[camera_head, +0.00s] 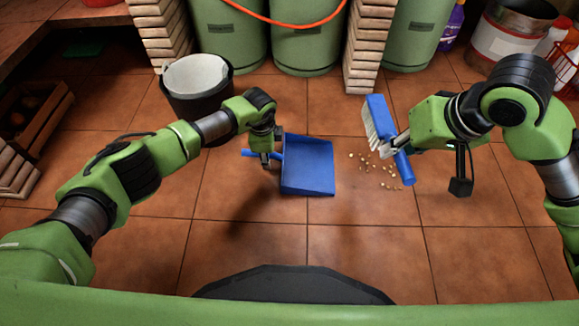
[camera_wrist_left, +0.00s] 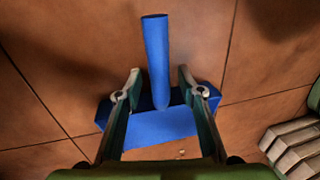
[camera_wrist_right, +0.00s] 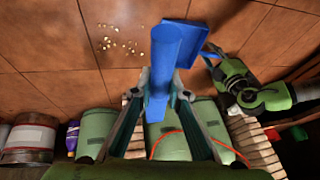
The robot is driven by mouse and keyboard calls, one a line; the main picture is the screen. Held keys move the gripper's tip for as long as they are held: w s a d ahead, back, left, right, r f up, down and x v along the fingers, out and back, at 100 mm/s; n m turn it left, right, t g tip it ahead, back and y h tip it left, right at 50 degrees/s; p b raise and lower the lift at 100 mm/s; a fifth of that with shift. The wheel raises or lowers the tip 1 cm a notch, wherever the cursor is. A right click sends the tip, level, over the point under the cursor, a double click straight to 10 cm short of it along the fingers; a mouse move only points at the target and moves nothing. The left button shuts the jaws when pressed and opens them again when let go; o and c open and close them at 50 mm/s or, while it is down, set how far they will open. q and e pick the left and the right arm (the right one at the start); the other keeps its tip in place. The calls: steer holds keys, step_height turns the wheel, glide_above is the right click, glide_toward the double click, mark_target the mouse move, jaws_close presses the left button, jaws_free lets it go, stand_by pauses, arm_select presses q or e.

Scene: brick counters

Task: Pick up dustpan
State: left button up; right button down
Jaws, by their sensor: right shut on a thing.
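The blue dustpan (camera_head: 309,168) lies on the tiled floor in the middle of the head view, with its handle towards the left. My left gripper (camera_head: 266,160) is over the handle end of the dustpan. In the left wrist view, my left gripper (camera_wrist_left: 158,76) is open, and the dustpan handle (camera_wrist_left: 156,50) shows between its fingers without either touching it. The dustpan's pan is partly hidden behind that gripper. My right gripper (camera_head: 396,148) is shut on the handle of a blue brush (camera_head: 377,113) with pale bristles, held above the floor.
Small pale crumbs (camera_head: 385,172) lie on the floor right of the dustpan. A black bin (camera_head: 198,95) with a white liner stands behind my left arm. Green cylinders (camera_head: 305,45) and brick pillars (camera_head: 365,50) line the back. The front floor is clear.

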arm_select(q)
steer(key=shift+r, duration=0.1)
jaws_close()
steer(key=shift+r, duration=0.1)
